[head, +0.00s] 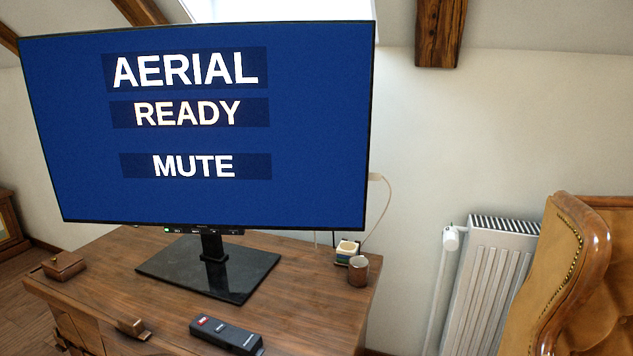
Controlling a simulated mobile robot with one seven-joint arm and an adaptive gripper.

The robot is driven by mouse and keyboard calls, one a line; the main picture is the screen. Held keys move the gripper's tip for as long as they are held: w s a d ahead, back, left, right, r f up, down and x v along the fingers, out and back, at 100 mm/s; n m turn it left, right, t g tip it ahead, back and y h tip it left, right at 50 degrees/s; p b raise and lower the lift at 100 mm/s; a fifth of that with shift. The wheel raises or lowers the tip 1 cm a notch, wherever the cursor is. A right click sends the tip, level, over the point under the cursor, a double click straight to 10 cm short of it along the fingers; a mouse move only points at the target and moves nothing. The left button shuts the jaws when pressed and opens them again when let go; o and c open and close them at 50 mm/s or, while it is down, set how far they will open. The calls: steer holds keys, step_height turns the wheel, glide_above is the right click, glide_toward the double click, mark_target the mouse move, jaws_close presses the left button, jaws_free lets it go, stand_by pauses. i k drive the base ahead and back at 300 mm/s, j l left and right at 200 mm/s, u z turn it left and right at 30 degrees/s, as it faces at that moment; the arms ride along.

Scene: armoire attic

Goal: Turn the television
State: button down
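The television (200,200) stands on the wooden cabinet top. Its blue screen reads "AERIAL READY" and "MUTE". It sits on a short black neck (213,246) over a flat dark base plate (208,268). The screen faces toward me and a little to the left. A small green light (167,230) shows under its lower edge. My gripper is not in this view.
The wooden cabinet (310,310) bears a black remote (226,335) at its front, a small wooden box (64,265) at left, a mug (358,271) and a small cream-coloured box (346,252) at right. A radiator (495,290) and leather armchair (545,280) stand further right.

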mark_target(240, 125)
steer(key=k+l+u, duration=0.1)
steer(key=l, duration=0.35)
steer(key=k+l, duration=0.3)
steer(key=k+l+u, duration=0.15)
steer(key=l, duration=0.4)
steer(key=k+l+u, duration=0.1)
steer(key=k+l, duration=0.2)
steer(key=i+j, duration=0.2)
steer(key=j, duration=0.15)
steer(key=i+j, duration=0.2)
steer(key=j, duration=0.15)
steer(key=i+j, duration=0.2)
steer(key=i+j+z, duration=0.1)
steer(key=j, duration=0.35)
steer(key=i+j, duration=0.15)
steer(key=j, duration=0.25)
steer(key=i+j, duration=0.2)
steer(key=j, duration=0.15)
steer(key=i+j+z, duration=0.1)
steer(key=j, duration=0.3)
steer(key=i+j, duration=0.2)
steer(key=j, duration=0.2)
steer(key=i+j, duration=0.15)
steer(key=j, duration=0.25)
steer(key=i+j+z, duration=0.1)
steer(key=j, duration=0.25)
steer(key=i, duration=0.05)
